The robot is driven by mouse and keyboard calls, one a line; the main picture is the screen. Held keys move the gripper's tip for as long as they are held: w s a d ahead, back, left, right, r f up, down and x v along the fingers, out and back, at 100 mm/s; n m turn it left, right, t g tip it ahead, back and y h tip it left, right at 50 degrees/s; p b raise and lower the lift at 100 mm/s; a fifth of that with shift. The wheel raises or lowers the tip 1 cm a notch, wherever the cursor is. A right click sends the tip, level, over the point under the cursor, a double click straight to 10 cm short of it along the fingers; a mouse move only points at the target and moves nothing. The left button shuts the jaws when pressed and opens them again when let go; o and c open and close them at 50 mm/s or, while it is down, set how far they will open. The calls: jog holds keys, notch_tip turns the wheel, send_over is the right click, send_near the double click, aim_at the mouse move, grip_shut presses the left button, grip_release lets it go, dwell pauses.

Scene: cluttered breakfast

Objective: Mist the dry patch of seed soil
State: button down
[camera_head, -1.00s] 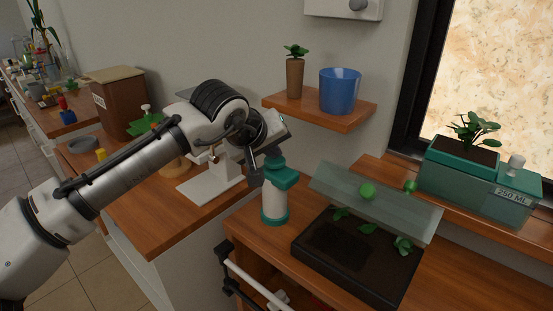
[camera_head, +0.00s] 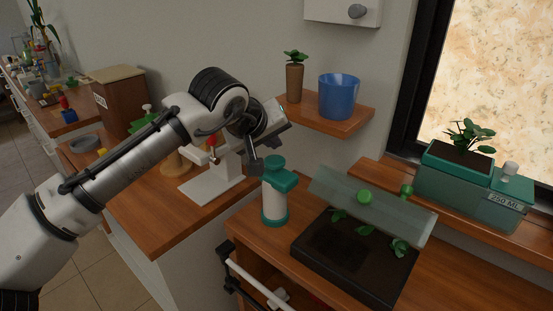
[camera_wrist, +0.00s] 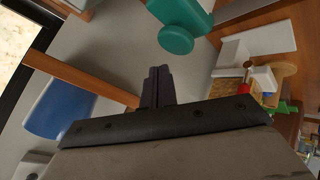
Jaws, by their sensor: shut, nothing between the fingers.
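A white spray bottle (camera_head: 273,205) with a teal head and teal base stands upright on the wooden counter. My gripper (camera_head: 256,166) is shut and empty, just left of the bottle's head and apart from it. In the wrist view my closed fingers (camera_wrist: 157,88) point toward the teal head (camera_wrist: 177,38), with a gap between. The dark seed tray (camera_head: 310,262) lies right of the bottle. Its soil shows a patch of different shade (camera_head: 340,247) at the left and several green seedlings (camera_head: 399,247). Which soil is dry is hard to tell.
A clear tilted cover (camera_head: 390,213) with green knobs overhangs the tray's back. A shelf (camera_head: 345,122) holds a blue cup (camera_head: 338,97) and a potted plant (camera_head: 294,82). A teal planter marked 250 ML (camera_head: 460,192) stands on the sill. A white stand (camera_head: 215,188) is behind my gripper.

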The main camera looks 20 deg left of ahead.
aim_at(272, 162)
notch_tip(272, 162, up, 5)
jog(key=p, duration=0.3)
dwell(0.7)
